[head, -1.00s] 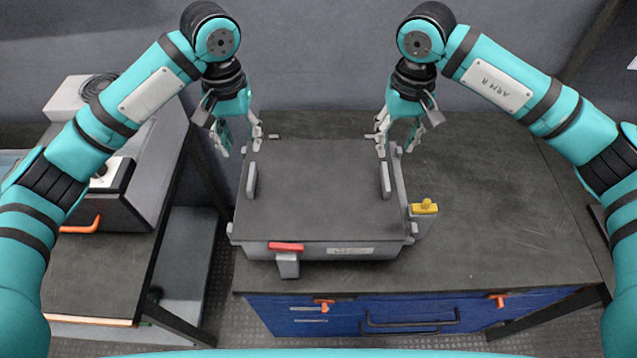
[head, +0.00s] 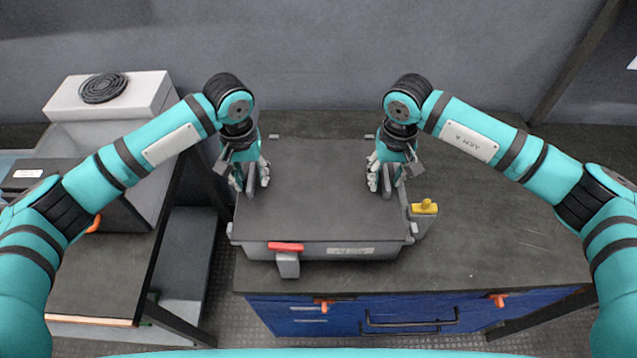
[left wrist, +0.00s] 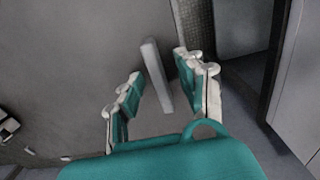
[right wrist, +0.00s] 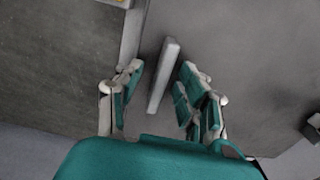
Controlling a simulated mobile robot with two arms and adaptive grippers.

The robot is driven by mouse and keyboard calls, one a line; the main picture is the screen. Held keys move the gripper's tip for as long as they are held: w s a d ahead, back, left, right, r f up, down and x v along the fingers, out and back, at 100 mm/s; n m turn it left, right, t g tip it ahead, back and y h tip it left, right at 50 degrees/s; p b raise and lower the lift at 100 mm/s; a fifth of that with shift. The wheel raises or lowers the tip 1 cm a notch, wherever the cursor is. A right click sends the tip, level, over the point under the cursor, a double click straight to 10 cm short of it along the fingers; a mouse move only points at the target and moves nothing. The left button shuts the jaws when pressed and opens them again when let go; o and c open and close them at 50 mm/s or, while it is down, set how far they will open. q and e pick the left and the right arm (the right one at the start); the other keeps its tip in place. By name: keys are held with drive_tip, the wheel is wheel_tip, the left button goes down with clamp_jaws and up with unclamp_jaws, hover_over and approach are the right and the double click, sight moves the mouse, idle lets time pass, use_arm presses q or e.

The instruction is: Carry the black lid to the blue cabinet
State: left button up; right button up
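The black lid (head: 315,212) lies flat on a grey box (head: 345,252) on the workbench, with an upright grey handle at each side. My left gripper (head: 250,178) is open with its fingers on either side of the left handle (left wrist: 157,75); gaps show between handle and fingers in the left wrist view. My right gripper (head: 385,178) is open around the right handle (right wrist: 163,75), also with gaps in the right wrist view. The blue cabinet (head: 415,312) is under the workbench, its front showing a dark bar handle and orange latches.
A red latch (head: 286,246) sits at the box's front and a yellow one (head: 424,207) at its right side. The workbench (head: 500,220) is clear to the right. A second, lower bench (head: 100,285) with grey equipment stands at the left, across a gap.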

use_arm(q)
drive_tip(key=shift+c, duration=0.4)
use_arm(e)
drive_tip(key=shift+c, duration=0.4)
use_arm(q)
clamp_jaws()
use_arm(e)
clamp_jaws()
use_arm(q)
drive_tip(key=shift+r, duration=0.15)
use_arm(e)
drive_tip(key=shift+r, duration=0.15)
